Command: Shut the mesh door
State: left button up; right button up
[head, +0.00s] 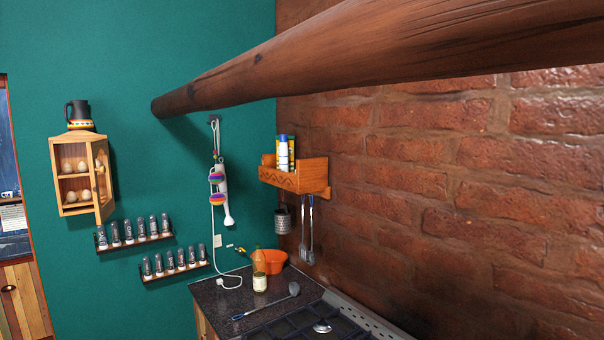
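A small wooden wall cabinet (58,176) hangs on the green wall at the left of the head view. Its mesh door (103,181) is hinged on the cabinet's right side and stands open, swung out toward me. Two shelves inside show, with several pale egg-like items (75,166) on them. A dark jug (77,112) stands on a colourful striped base on top of the cabinet. Neither of my grippers shows in the head view.
Two racks of jars (134,232) hang below and right of the cabinet. A thick wooden beam (380,50) crosses the upper right. A dark counter (262,300) with an orange bowl (270,262) and hob stands in the corner. A wooden wall box (294,178) hangs on the brick wall.

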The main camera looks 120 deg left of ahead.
aim_at(103, 211)
jog(key=u, duration=3.9)
